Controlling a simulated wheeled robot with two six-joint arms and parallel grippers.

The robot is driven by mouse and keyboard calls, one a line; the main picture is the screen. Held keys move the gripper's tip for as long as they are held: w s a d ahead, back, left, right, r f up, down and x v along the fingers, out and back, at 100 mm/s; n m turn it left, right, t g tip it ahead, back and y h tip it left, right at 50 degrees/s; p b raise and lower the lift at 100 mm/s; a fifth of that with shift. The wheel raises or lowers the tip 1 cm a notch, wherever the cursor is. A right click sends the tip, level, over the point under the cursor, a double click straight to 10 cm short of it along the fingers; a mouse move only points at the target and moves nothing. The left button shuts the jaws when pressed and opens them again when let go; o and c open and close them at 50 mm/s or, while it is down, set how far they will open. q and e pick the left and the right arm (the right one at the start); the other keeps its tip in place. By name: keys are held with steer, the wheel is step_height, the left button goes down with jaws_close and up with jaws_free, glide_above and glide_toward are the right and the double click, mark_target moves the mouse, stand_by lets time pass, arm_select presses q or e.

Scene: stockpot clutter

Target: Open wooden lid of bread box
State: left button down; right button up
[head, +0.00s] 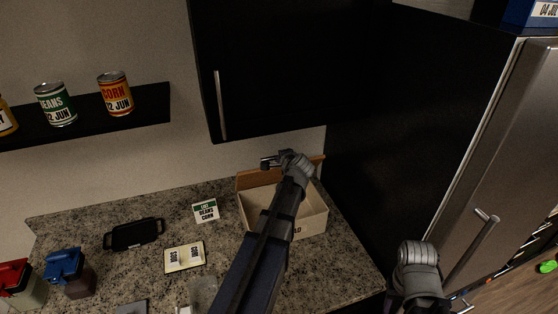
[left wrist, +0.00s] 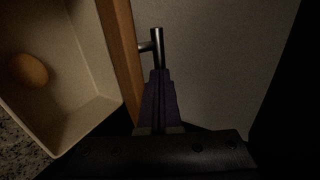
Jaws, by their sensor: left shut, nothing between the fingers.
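The bread box (head: 312,217) is a cream open-topped box at the back right of the counter. Its wooden lid (head: 252,180) stands raised along the back edge, leaving the inside in view. In the left wrist view the lid (left wrist: 126,60) is seen edge-on, with a metal bar handle (left wrist: 157,48) on its outer side. My left arm reaches over the box, and my left gripper (head: 278,160) is at the lid's top. In the wrist view the left gripper (left wrist: 158,75) is shut and empty, its tips close to the handle; contact is unclear. My right gripper (head: 418,290) is at the lower right, fingers hidden.
A brown oval item (left wrist: 29,70) lies in the box. A list card (head: 205,211), an open booklet (head: 185,257) and a black tray (head: 133,234) are on the counter. A black cabinet (head: 270,80) hangs above; a steel fridge (head: 500,150) stands right.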

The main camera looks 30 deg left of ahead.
arm_select(q)
steer(key=w+a+r+p, duration=0.2)
steer(key=w+a, duration=0.1)
steer(key=a, duration=0.1)
steer(key=shift+w+a, duration=0.2)
steer(key=shift+w, duration=0.2)
steer(key=shift+r, duration=0.1)
steer(key=shift+s, duration=0.1)
